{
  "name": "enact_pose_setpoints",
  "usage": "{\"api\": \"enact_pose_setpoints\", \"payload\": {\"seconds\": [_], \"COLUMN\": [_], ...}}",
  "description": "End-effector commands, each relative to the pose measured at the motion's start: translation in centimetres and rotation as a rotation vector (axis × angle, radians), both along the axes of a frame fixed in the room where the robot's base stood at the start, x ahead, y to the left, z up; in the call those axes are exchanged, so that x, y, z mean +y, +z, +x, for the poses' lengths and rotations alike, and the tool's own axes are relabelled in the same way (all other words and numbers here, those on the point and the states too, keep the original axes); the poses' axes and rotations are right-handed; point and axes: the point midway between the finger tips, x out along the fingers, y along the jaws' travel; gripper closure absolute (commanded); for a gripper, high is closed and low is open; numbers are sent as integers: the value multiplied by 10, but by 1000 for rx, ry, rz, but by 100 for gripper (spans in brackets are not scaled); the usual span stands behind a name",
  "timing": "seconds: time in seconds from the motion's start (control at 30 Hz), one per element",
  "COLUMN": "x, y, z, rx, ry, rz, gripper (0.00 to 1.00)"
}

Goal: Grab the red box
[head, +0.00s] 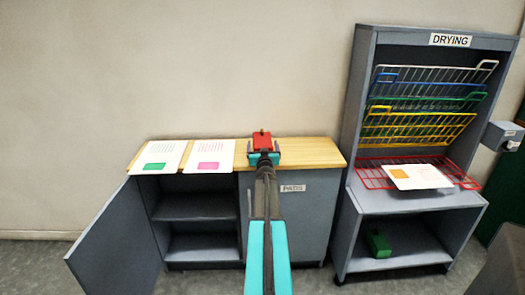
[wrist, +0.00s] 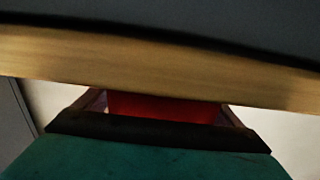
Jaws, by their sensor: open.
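The red box (head: 262,141) stands on the wooden top (head: 318,152) of the grey cabinet, with a small knob-like piece on its top. My gripper (head: 263,149) is open at the box, one dark finger on each side of it. In the wrist view the red box (wrist: 165,107) shows as a strip between the fingers of my gripper (wrist: 163,112), the rest hidden by the wooden edge (wrist: 150,65). I cannot tell whether the fingers touch the box.
Two printed sheets, one with a green patch (head: 158,157) and one with a pink patch (head: 209,156), lie left of the box. The cabinet's left door (head: 115,243) stands open. A drying rack (head: 350,120) stands right, with a green box (head: 379,243) on its lower shelf.

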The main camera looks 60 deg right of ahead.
Motion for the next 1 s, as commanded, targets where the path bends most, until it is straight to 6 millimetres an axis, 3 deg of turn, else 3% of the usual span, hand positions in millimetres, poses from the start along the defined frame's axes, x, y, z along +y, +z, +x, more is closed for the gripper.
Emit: {"api": "enact_pose_setpoints", "payload": {"seconds": [0.33, 0.63, 1.0], "x": [0, 0, 0], "y": [0, 0, 6], "z": [-1, -1, -1], "rx": [0, -1, 0], "ry": [-1, -1, -1], "rz": [0, -1, -3], "gripper": [11, 57, 57]}}
